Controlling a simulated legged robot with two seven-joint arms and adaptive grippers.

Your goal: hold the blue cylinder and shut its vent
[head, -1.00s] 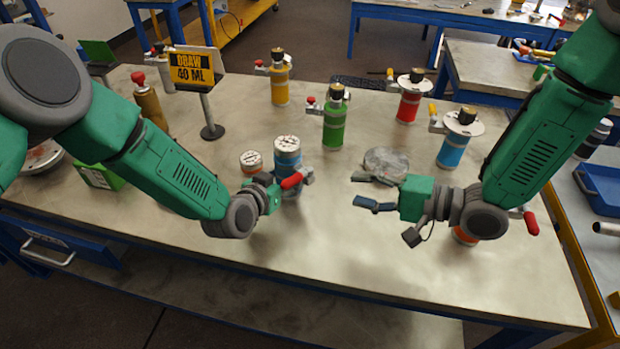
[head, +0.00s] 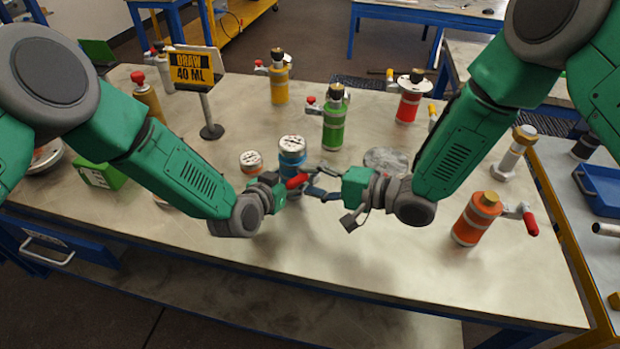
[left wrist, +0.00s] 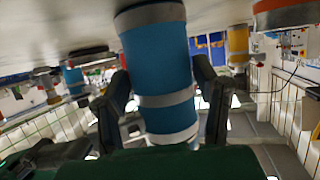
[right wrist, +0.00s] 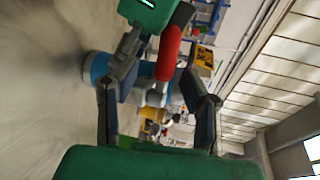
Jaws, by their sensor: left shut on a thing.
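The blue cylinder (head: 292,162), with a white gauge on top, stands at the middle of the table. My left gripper (head: 280,186) is shut on it from the near left; the left wrist view shows the cylinder (left wrist: 160,65) between both fingers. A red lever (head: 297,181) sticks out on the cylinder's near side. My right gripper (head: 325,188) is close to the lever's right. In the right wrist view its fingers are apart, with the red lever (right wrist: 168,52) showing between them; I cannot tell if they touch it. The lower part of the cylinder is hidden.
A small orange-banded gauge vessel (head: 251,161) stands just left. A green cylinder (head: 333,125) stands behind, a grey disc (head: 385,161) to the right. An orange cylinder (head: 476,219) stands right of my right arm. The table front is clear.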

